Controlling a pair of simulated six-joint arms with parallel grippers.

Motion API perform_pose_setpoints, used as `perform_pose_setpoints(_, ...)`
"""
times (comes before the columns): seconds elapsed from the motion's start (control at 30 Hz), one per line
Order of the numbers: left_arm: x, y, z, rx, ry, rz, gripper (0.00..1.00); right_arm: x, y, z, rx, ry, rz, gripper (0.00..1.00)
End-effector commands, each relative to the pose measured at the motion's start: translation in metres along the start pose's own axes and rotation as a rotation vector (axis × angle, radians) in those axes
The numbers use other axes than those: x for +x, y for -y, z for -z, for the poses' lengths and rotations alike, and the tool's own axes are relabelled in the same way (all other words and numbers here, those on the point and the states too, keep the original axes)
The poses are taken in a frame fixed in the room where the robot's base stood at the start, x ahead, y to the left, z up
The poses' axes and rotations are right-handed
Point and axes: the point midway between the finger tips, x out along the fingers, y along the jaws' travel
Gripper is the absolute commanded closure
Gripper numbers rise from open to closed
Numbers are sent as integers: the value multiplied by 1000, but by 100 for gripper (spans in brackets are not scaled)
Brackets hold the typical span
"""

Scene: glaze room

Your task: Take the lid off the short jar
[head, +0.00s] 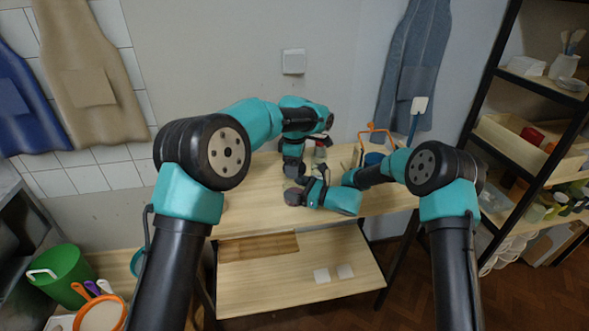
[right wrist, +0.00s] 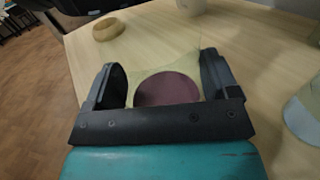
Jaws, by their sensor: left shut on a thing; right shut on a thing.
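In the right wrist view, my right gripper (head: 290,197) is shut on a pale, see-through thing, seemingly the short jar (right wrist: 195,57). A dull purple-red disc (right wrist: 168,90) shows between its fingers. I cannot tell whether the disc is a lid or what lies inside the jar. In the head view, my left gripper (head: 293,170) points down just behind the right one, close to it. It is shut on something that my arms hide. I cannot make out the lid for certain.
The bench (head: 240,190) is clear at its left. A tan ring (right wrist: 107,28) and a whitish cup (right wrist: 190,6) stand beyond the right gripper. A pale container (right wrist: 304,112) is close on its right side. A red-topped jar (head: 324,142) and a blue pot (head: 374,158) stand at the back.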

Motion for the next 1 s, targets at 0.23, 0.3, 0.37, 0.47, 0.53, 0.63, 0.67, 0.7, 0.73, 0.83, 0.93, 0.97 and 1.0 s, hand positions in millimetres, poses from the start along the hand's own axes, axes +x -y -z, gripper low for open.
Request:
perform_pose_setpoints(0.23, -22, 0, 0, -1, 1, -1, 53, 0, 0, 0, 0, -1, 0, 86)
perform_pose_setpoints(0.3, -23, 0, 0, 0, 1, 0, 53, 0, 0, 0, 0, -1, 0, 86)
perform_pose_setpoints(0.37, -23, 0, 0, 0, 0, 0, 53, 0, 0, 0, 0, -1, 0, 86)
perform_pose_setpoints(0.47, -22, 0, 0, 0, 0, 0, 53, 0, 0, 0, 0, -1, 0, 86)
perform_pose_setpoints(0.53, -22, 0, 0, 0, 0, 0, 53, 0, 0, 0, 0, -1, 0, 13)
perform_pose_setpoints(0.63, -22, 0, 0, 0, 0, 0, 53, 0, 0, 0, 0, 0, 0, 3)
perform_pose_setpoints(0.67, -22, 0, 0, 0, 0, 0, 53, 0, 0, 0, 0, 0, 0, 0)
perform_pose_setpoints(0.7, -22, 0, 0, 0, 0, 0, 53, 0, 0, 0, 0, 0, 0, 0)
perform_pose_setpoints(0.73, -22, 0, 0, 0, 0, 0, 53, 0, 0, 0, 0, 0, 0, 0)
perform_pose_setpoints(0.83, -22, 0, 0, 0, 0, 0, 53, 0, 0, 0, 0, 0, 0, 0)
perform_pose_setpoints(0.93, -22, 0, 0, 0, 0, 0, 53, -1, 0, 0, 0, 0, 0, 0)
perform_pose_setpoints(0.97, -22, 0, 0, 0, 0, 0, 53, -2, 0, 0, 0, 0, 0, 0)
perform_pose_setpoints(1.0, -22, 0, 0, 0, 0, 0, 53, -4, 0, 0, 0, 0, 1, 0)
